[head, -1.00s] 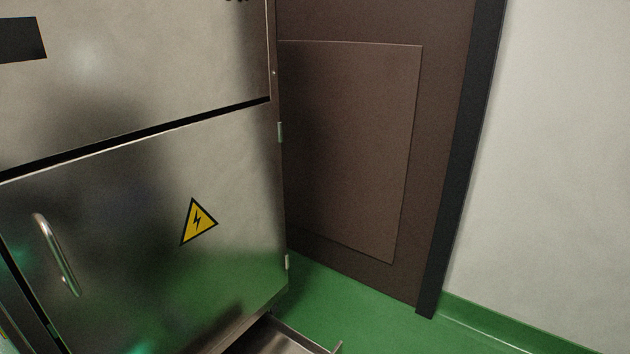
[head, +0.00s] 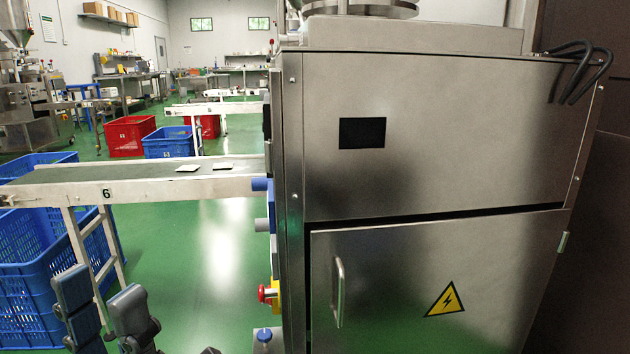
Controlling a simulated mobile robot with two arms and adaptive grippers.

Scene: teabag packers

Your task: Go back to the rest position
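My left gripper (head: 98,290) is at the bottom left of the head view. Its two dark grey fingers point up and stand apart, with nothing between them. It is in front of the blue crate and the conveyor legs and appears to touch nothing. My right gripper is out of view.
A steel machine cabinet (head: 440,130) with a door handle and warning sign fills the right side. A conveyor (head: 150,187) marked 6, carrying two small teabags, runs left from it. A blue crate (head: 28,300) stands under it. Green floor (head: 200,265) is clear between crate and cabinet.

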